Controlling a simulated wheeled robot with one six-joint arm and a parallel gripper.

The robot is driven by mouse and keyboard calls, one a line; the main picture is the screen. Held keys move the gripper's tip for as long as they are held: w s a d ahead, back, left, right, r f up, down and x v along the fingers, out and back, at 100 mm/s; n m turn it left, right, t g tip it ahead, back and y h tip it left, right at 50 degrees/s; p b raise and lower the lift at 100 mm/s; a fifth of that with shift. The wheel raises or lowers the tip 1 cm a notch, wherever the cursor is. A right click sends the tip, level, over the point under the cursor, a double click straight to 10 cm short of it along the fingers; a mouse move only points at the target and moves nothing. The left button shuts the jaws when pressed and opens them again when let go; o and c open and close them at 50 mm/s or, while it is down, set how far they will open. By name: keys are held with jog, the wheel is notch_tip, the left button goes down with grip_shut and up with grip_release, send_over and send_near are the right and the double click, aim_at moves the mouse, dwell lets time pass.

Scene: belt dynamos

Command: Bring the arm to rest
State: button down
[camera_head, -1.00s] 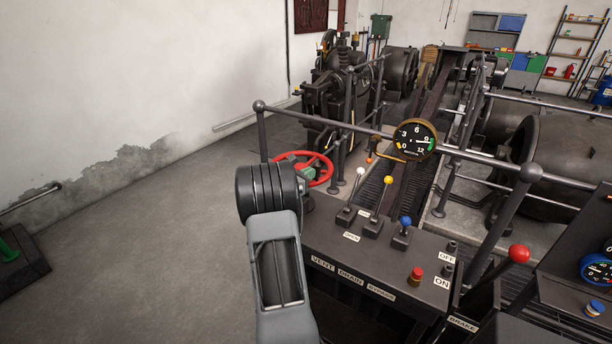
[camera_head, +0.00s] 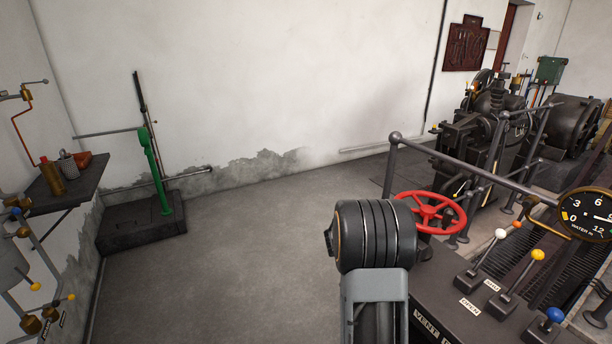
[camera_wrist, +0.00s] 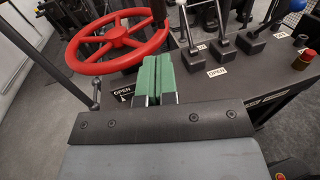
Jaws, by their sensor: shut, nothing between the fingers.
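My gripper (camera_wrist: 154,80) shows in the wrist view with its two green-padded fingers shut together and nothing between them. In that view its tips lie just right of the red handwheel (camera_wrist: 118,42) and in front of the control desk; I cannot tell how far apart they are. In the head view my arm rises at the lower middle, and its dark ribbed joint stands in front of the desk's left end. The red handwheel (camera_head: 431,211) shows just right of that joint. The gripper itself is hidden in the head view.
The control desk (camera_head: 455,313) carries levers with white (camera_head: 500,234), yellow (camera_head: 538,254) and blue (camera_head: 555,315) knobs. A round gauge (camera_head: 590,213) stands at the right edge. A green lever stand (camera_head: 152,172) is by the left wall. The floor (camera_head: 235,250) between is clear.

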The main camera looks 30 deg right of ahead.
jog(key=s+a+f+m+y, duration=0.3)
jog(key=a+f+m+y, duration=0.1)
jog(key=a+m+y, duration=0.15)
jog(key=s+a+f+m+y, duration=0.3)
jog(key=a+m+y, duration=0.15)
jog(key=a, duration=0.25)
jog(key=a+r+m+t+y+p, duration=0.1)
jog(key=a+r+m+t+y, duration=0.1)
jog(key=a, duration=1)
jog(key=a+r+m+t+y+p, duration=0.2)
jog(key=a+r+t+y, duration=0.3)
jog(key=a, duration=0.8)
notch_tip(320, 180, up, 2)
jog(key=shift+s+r+m+t+y, duration=0.1)
jog(key=shift+s+m+t+y, duration=0.25)
jog(key=shift+t, duration=0.25)
jog(key=shift+d, duration=0.1)
